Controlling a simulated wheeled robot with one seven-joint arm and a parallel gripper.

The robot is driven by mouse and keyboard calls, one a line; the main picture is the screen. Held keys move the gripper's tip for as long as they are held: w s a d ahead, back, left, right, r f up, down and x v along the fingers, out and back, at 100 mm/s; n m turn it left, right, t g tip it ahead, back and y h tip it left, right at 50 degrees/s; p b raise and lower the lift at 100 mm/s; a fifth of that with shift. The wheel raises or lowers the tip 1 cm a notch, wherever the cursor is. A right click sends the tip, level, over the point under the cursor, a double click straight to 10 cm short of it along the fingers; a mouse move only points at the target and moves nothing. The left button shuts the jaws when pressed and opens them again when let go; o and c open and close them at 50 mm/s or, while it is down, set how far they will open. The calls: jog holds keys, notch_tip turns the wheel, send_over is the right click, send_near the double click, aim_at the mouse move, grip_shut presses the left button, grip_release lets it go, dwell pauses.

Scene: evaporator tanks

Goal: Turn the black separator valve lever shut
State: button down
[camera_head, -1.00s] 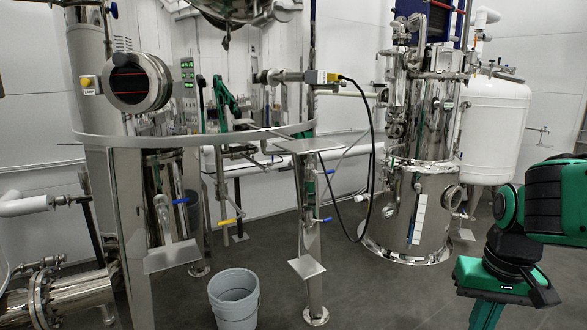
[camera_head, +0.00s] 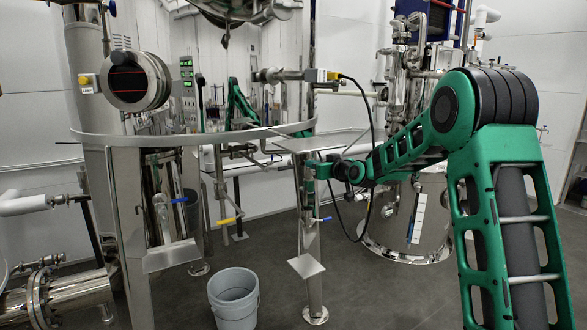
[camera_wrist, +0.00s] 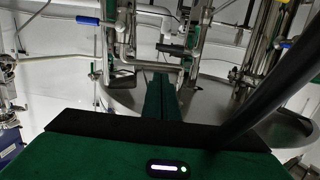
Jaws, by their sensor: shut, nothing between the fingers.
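In the wrist view a short black lever (camera_wrist: 172,49) lies across a steel pipe fitting, just beyond the fingertips. I take it for the separator valve lever; I cannot pick it out in the head view. My gripper (camera_wrist: 162,76) is shut and empty, with its narrow green fingers pointing toward this fitting. A small gap seems to lie between the fingertips and the lever, but contact cannot be ruled out. In the head view my gripper (camera_head: 313,168) is beside the steel post under the flat plate, and its fingertips are hard to make out.
Blue valve handles (camera_wrist: 88,20) (camera_wrist: 281,44) flank the fitting in the wrist view. A thick black line (camera_wrist: 268,92) crosses close on the right. In the head view a black cable (camera_head: 372,115) hangs near my arm. A grey bucket (camera_head: 234,297) stands on the floor.

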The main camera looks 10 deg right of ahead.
jog(key=w+a+t, duration=0.1)
jog(key=w, duration=0.1)
send_over(280, 168)
jog(key=s+d, duration=0.2)
jog(key=d, duration=0.3)
jog(key=shift+w+a+f+y, duration=0.15)
jog(key=shift+w+f, duration=0.1)
jog(key=shift+f, duration=0.6)
jog(key=shift+w+f+y, duration=0.15)
jog(key=shift+w+f, duration=0.1)
jog(key=shift+f, duration=0.6)
